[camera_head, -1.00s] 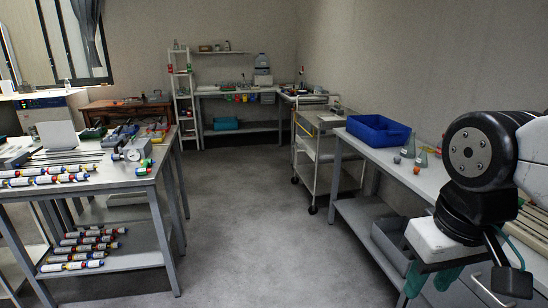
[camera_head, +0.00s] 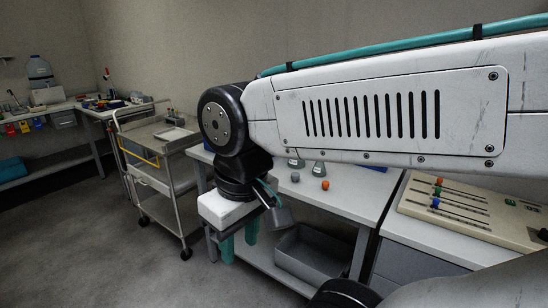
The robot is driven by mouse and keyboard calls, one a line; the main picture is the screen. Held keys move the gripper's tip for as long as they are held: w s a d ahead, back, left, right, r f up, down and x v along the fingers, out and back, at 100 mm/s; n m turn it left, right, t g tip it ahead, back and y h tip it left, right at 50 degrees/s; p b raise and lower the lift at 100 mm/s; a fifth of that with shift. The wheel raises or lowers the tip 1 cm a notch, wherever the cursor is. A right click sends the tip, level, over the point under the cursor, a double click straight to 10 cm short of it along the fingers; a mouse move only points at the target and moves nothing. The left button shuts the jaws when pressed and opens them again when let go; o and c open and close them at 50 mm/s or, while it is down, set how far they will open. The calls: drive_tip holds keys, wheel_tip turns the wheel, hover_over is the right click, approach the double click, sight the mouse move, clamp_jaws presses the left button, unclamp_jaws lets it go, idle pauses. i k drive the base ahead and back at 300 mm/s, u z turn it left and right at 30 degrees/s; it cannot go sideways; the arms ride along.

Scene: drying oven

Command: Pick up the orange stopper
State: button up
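A small orange stopper (camera_head: 325,185) lies on the grey-white bench top (camera_head: 345,205), to the right of a grey stopper (camera_head: 295,177). My gripper (camera_head: 239,238) hangs in front of the bench's left end, left of the orange stopper and apart from it. Its two teal fingers point down with a gap between them, and nothing shows in the gap. My arm crosses the upper right of the view and hides part of the bench's back.
Two conical flasks, a right one (camera_head: 319,169) and a left one (camera_head: 296,163), stand just behind the stoppers. A grey bin (camera_head: 305,255) sits on the lower shelf. A trolley (camera_head: 160,140) stands left. A beige panel with coloured knobs (camera_head: 465,213) is at right. The floor at left is clear.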

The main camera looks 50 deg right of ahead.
sight(325, 184)
drive_tip(key=i, duration=0.85)
drive_tip(key=z, duration=1.85)
